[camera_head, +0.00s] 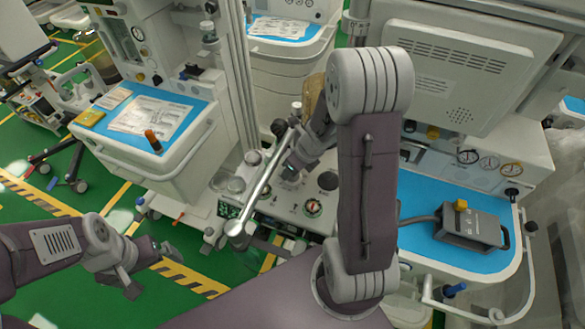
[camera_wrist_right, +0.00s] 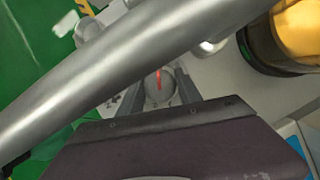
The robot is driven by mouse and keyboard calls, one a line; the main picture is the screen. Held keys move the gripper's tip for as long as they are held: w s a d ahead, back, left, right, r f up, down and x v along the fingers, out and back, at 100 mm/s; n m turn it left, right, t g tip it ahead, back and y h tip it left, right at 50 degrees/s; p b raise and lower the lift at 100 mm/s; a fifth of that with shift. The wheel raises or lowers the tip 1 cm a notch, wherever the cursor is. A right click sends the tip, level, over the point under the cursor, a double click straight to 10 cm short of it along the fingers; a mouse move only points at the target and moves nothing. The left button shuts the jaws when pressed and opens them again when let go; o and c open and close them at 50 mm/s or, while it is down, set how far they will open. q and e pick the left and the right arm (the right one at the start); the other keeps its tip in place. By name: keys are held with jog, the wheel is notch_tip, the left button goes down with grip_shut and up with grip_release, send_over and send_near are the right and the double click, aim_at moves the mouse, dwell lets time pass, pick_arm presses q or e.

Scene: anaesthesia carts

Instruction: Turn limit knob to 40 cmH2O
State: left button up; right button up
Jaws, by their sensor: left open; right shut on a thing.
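The limit knob (camera_wrist_right: 158,88) is a grey round knob with a red mark, seen in the right wrist view. My right gripper (camera_wrist_right: 160,95) has one finger on each side of it and is shut on it. In the head view my right gripper (camera_head: 288,174) reaches down to the machine's panel (camera_head: 285,208), and the knob cannot be made out there. A grey metal tube crosses in front and hides part of the area around the knob. The scale numbers are not readable. My left gripper (camera_head: 148,270) is open and empty over the green floor, away from the machine.
The metal tube (camera_head: 262,185) runs diagonally close to my right gripper. Left is a cart with a blue top (camera_head: 180,125) and papers. Right is a blue worktop (camera_head: 425,190) with a grey device (camera_head: 470,228). The floor (camera_head: 70,285) around my left gripper is free.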

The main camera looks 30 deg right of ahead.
jog(key=o, duration=1.4)
jog(key=shift+c, duration=0.2)
jog(key=p+v, duration=0.5)
jog(key=v, duration=0.4)
jog(key=shift+a, duration=0.1)
